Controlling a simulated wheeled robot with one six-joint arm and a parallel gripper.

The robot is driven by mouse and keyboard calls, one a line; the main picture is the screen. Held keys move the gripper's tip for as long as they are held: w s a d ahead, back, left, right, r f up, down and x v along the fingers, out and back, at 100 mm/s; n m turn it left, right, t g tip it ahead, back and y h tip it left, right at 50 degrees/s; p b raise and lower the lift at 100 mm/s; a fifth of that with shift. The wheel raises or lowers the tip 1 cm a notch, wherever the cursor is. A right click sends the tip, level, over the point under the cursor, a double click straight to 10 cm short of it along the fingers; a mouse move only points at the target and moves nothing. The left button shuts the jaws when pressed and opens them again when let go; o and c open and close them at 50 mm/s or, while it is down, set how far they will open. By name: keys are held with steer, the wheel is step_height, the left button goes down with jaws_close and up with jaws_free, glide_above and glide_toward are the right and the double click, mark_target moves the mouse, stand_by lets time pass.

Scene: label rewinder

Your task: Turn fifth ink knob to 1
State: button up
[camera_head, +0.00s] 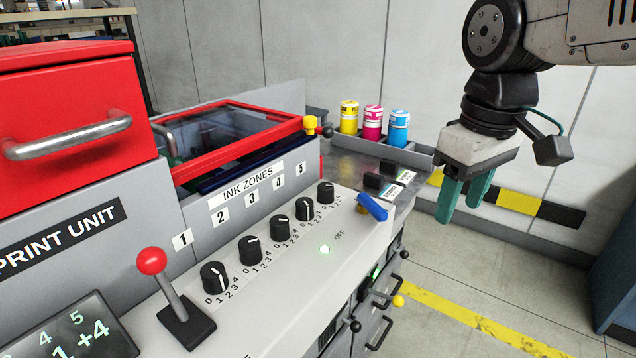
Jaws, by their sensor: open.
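The fifth ink knob (325,192) is a small black dial with a white pointer mark, at the far right end of the knob row on the white panel. It stands below the label 5 (300,169). Small digits are printed around it, and its exact setting is too small to read. My gripper (464,199) hangs at the upper right with two green fingers pointing down. It is open and empty, to the right of the knob and apart from it.
Several other black knobs, such as the fourth (305,209), line the panel. A blue switch (372,207) sits right of the fifth knob. A red-knobbed lever (152,262) rises at front left. Ink cans (372,123) stand in a grey tray behind. The floor at right is clear.

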steer(key=w+a+r+n, duration=0.2)
steer(key=w+a+n, duration=0.2)
steer(key=w+a, duration=0.35)
steer(key=n, duration=0.4)
glide_above(326, 185)
steer(key=shift+s+f+g, duration=0.1)
steer(key=shift+f+g, duration=0.3)
steer(key=shift+f, duration=0.3)
steer(key=shift+a+f+n, duration=0.1)
steer(key=shift+f+n, duration=0.2)
step_height(326, 185, down, 7)
steer(key=shift+f, duration=0.1)
steer(key=c, duration=1)
